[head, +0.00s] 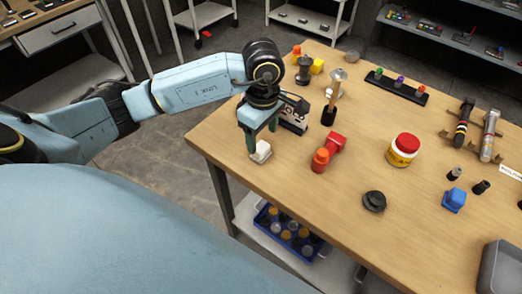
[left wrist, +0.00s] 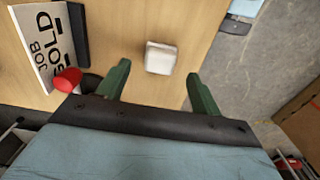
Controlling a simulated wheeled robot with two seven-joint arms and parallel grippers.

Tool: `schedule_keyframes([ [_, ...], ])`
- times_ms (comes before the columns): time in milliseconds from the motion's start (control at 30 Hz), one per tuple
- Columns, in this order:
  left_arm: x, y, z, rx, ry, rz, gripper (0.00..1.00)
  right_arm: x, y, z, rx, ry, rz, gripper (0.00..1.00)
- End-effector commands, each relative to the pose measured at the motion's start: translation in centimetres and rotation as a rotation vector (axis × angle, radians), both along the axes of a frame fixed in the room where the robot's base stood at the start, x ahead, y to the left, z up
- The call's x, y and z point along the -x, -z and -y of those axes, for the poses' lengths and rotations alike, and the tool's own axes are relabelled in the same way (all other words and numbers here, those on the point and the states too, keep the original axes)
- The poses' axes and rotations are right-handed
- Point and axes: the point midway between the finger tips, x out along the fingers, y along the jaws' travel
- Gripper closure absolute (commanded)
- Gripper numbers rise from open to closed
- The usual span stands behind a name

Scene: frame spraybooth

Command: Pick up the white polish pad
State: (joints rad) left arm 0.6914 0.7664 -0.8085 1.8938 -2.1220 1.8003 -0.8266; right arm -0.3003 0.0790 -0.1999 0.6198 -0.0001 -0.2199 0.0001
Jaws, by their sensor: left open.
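The white polish pad (head: 261,152) is a small pale block on the wooden table, close to its left edge. In the left wrist view the pad (left wrist: 160,57) lies between and a little beyond the two green fingertips. My left gripper (head: 261,135) is open and points down just above the pad, with a finger to each side in the left wrist view (left wrist: 158,70). I cannot tell whether the fingers touch it. The pad looks ungripped. My right gripper is not in view.
A black-and-white sign block (head: 293,115) stands right behind the gripper; its lettering shows in the left wrist view (left wrist: 45,45). A red bottle-like part (head: 328,152) lies to the right. A yellow jar with a red lid (head: 403,149) and a black disc (head: 374,201) stand farther right.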

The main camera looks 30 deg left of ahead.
Motion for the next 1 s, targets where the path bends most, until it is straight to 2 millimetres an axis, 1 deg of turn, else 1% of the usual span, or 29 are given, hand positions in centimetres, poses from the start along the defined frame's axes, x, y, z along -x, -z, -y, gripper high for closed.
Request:
schedule_keyframes([
  [200, 0.2, 3.4, -0.4, 0.002, -0.002, -0.004, 0.35, 0.0, -0.1, 0.1, 0.002, -0.001, 0.0, 0.42],
  [300, 0.1, 4.4, -0.3, 0.002, -0.001, -0.002, 0.35, 0.0, -0.1, 0.2, 0.002, -0.001, 0.0, 0.42],
  [400, 0.1, 4.7, -0.4, 0.001, -0.001, 0.0, 0.35, 0.0, -0.1, 0.2, 0.002, -0.001, 0.0, 0.42],
  [567, 0.1, 4.7, -0.4, 0.001, -0.001, 0.0, 0.35, 0.0, -0.1, 0.1, 0.002, -0.001, 0.0, 0.42],
  [600, 0.1, 4.7, -0.4, 0.001, -0.001, 0.0, 0.36, 0.0, -0.1, 0.1, 0.002, -0.001, 0.0, 0.42],
  [900, 0.1, 4.7, -0.4, 0.001, -0.001, 0.0, 0.75, 0.0, -0.1, 0.1, 0.002, -0.001, 0.0, 0.42],
  [967, 0.1, 4.7, -0.4, 0.001, 0.0, 0.0, 0.83, 0.0, -0.1, 0.1, 0.002, -0.001, 0.0, 0.42],
  [1000, 0.1, 4.7, -0.4, 0.001, 0.0, 0.0, 0.83, 0.0, -0.1, 0.1, 0.002, -0.001, 0.0, 0.42],
])
